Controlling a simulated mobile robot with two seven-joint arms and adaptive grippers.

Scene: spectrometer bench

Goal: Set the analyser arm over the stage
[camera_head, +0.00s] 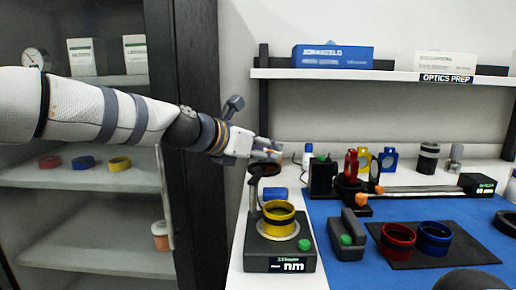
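The spectrometer (281,264), a dark base with an "nm" display and a green button, stands on the white bench. A yellow ring (279,213) sits on its round stage (278,231). The dark analyser arm (254,190) rises from a post at the back left of the base. Its dark head (265,169) is at the top, behind and left of the yellow ring rather than squarely above it. My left gripper (272,151) is at that head, just above it. Its fingers are small and overlap, so grip and contact are unclear.
A blue mat (342,272) to the right carries a black holder (347,235), a red ring (397,240) and a blue ring (434,238). Behind is an optical rail (425,191) with mounts. An open cabinet (190,220) stands left; a shelf (385,75) hangs above.

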